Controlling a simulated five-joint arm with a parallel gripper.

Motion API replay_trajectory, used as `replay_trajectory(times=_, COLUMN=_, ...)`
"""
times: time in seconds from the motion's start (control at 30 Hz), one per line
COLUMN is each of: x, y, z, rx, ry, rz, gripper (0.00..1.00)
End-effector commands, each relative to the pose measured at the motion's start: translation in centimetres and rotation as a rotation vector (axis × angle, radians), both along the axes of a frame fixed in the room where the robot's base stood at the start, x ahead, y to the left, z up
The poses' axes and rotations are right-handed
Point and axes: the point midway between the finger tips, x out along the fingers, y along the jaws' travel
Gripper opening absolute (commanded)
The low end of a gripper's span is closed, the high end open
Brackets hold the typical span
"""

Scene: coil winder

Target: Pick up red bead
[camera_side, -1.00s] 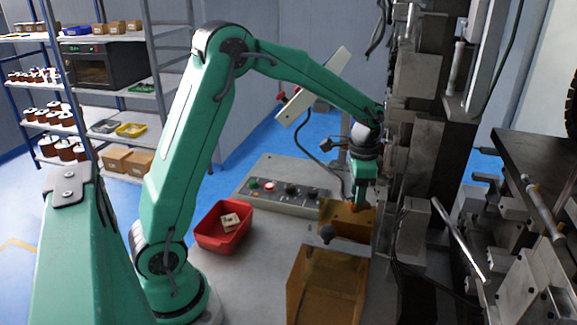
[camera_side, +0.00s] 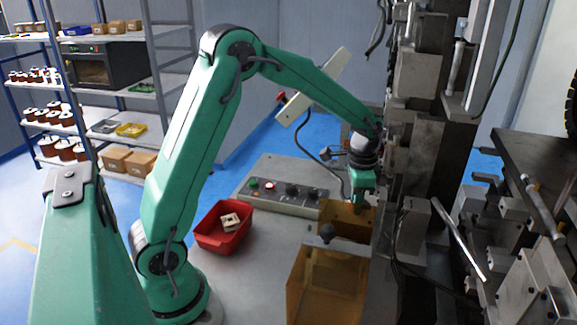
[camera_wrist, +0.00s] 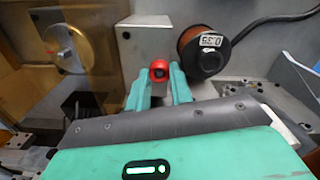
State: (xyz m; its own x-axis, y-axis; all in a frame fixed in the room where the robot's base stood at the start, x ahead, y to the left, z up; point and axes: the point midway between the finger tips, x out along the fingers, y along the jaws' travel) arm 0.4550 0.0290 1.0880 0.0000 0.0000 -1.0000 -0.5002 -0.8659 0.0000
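The red bead (camera_wrist: 159,70), small and round with a dark centre, shows in the wrist view between the tips of my gripper (camera_wrist: 160,80). The two green fingers stand on either side of it. The bead fills most of the visible gap, but I cannot tell whether both fingers press on it. In the side view my gripper (camera_side: 361,200) points down at the amber housing (camera_side: 345,211) beside the machine. The bead cannot be made out there.
A spool of copper wire (camera_wrist: 202,52) and a grey block (camera_wrist: 154,45) are close to the fingers. A red bin (camera_side: 223,238) with a pale part sits left on the bench. A control panel (camera_side: 283,192) lies behind, and a larger amber cover (camera_side: 327,285) is in front.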

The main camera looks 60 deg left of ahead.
Motion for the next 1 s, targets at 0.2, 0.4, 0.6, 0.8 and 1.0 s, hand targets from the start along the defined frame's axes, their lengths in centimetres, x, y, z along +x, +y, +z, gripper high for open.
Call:
replay_trajectory(times=0.2, x=0.0, y=0.0, z=0.0, rx=0.000, ry=0.000, rz=0.000, gripper=0.01)
replay_trajectory(times=0.4, x=0.0, y=0.0, z=0.1, rx=0.000, ry=0.000, rz=0.000, gripper=0.01)
replay_trajectory(times=0.6, x=0.0, y=0.0, z=1.0, rx=-0.001, ry=-0.001, rz=0.000, gripper=0.01)
replay_trajectory(times=0.8, x=0.1, y=0.0, z=3.3, rx=0.000, ry=-0.004, rz=0.000, gripper=0.01)
replay_trajectory(times=1.0, x=-1.1, y=-2.3, z=5.6, rx=0.000, ry=-0.004, rz=-0.005, gripper=0.01)
